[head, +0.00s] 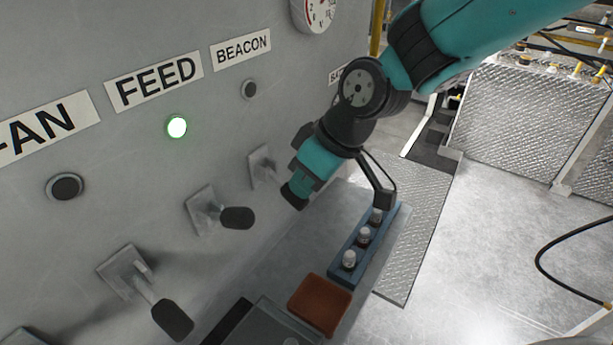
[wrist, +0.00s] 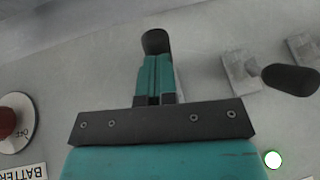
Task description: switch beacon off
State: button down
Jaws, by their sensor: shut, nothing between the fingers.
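The BEACON label (head: 243,48) is on the grey panel, with a dark, unlit lamp (head: 249,89) below it. The beacon lever's plate (head: 262,165) shows below the lamp. Its dark handle (head: 295,196) slopes down and outward, like the lever under FAN. My gripper (head: 303,178) is shut and empty, with its fingertips at this handle. In the wrist view, the handle (wrist: 156,41) shows just past my fingertips (wrist: 152,60); I cannot tell whether they touch. My fingers partly hide the lever's shaft and plate.
The feed lever (head: 236,217) stands left, sticking out more level, under a lit green lamp (head: 176,127). The fan lever (head: 172,320) is farther left. A blue rack (head: 345,278) and orange-brown block (head: 320,303) lie on the ledge below. A red battery knob (wrist: 8,122) shows in the wrist view.

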jog(key=shift+s+a+r+p, duration=0.1)
jog(key=shift+r+p, duration=0.15)
jog(key=shift+p, duration=0.1)
jog(key=shift+d+r, duration=0.2)
jog(key=shift+r, duration=0.15)
jog(key=d+f+v, duration=0.1)
jog(key=v, duration=1.1)
jog(key=s+d+f+m+b, duration=0.1)
jog(key=s+d+f+m, duration=0.1)
jog(key=s, duration=0.5)
jog(key=s+d+f+m+g+h+b, duration=0.1)
jog(key=s+d+f+m+b, duration=0.1)
jog(key=s, duration=0.5)
notch_tip(320, 180, down, 2)
jog(key=shift+s+d+f, duration=0.2)
jog(key=shift+d, duration=0.65)
